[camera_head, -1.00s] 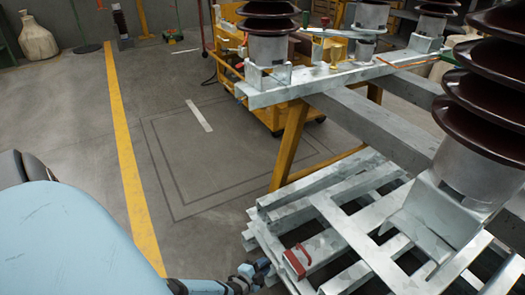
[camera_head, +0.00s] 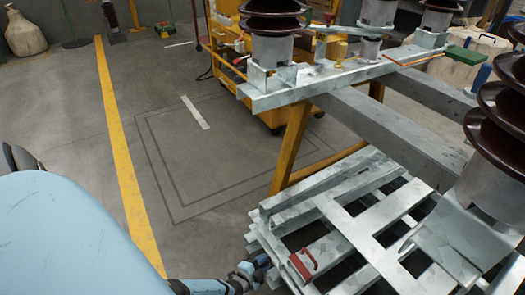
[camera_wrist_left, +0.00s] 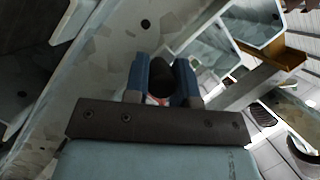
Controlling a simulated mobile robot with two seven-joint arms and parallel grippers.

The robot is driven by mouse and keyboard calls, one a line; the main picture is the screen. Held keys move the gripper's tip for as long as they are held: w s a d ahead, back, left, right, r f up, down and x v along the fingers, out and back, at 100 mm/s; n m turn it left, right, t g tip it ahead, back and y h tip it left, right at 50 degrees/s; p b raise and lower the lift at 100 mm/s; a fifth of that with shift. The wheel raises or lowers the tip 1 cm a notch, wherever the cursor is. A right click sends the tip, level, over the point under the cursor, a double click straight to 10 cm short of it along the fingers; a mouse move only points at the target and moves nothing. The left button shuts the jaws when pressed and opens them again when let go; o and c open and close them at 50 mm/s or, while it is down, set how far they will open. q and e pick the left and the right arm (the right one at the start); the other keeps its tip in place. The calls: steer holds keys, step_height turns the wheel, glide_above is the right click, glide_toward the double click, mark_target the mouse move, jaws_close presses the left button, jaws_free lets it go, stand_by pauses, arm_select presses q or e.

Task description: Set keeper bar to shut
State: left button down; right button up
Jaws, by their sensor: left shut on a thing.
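My left gripper (camera_head: 254,270) is at the bottom of the head view, at the left end of the stacked galvanised steel bars. In the left wrist view its two blue fingers (camera_wrist_left: 160,82) are closed on a dark rounded piece (camera_wrist_left: 160,76), with a bit of red and white just below it. What this piece belongs to is hidden. A red bracket with a handle (camera_head: 302,262) sits on the steel bars to the right of the gripper, apart from it. I cannot tell for sure which part is the keeper bar. My right gripper is not in view.
The steel frame (camera_head: 330,78) with brown ribbed insulators (camera_head: 275,25) stands ahead and to the right. A yellow cart (camera_head: 232,62) is behind it.

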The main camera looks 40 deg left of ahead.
arm_select(q)
steer(key=c, duration=0.9)
jaws_free()
steer(key=shift+w+a, duration=0.1)
steer(key=shift+a, duration=0.35)
steer(key=shift+c, duration=0.2)
steer(key=shift+d, duration=0.1)
steer(key=shift+s+d+r, duration=0.1)
steer(key=shift+s, duration=0.15)
steer(key=p+v, duration=0.6)
steer(key=v, duration=0.7)
steer(key=shift+s, duration=0.15)
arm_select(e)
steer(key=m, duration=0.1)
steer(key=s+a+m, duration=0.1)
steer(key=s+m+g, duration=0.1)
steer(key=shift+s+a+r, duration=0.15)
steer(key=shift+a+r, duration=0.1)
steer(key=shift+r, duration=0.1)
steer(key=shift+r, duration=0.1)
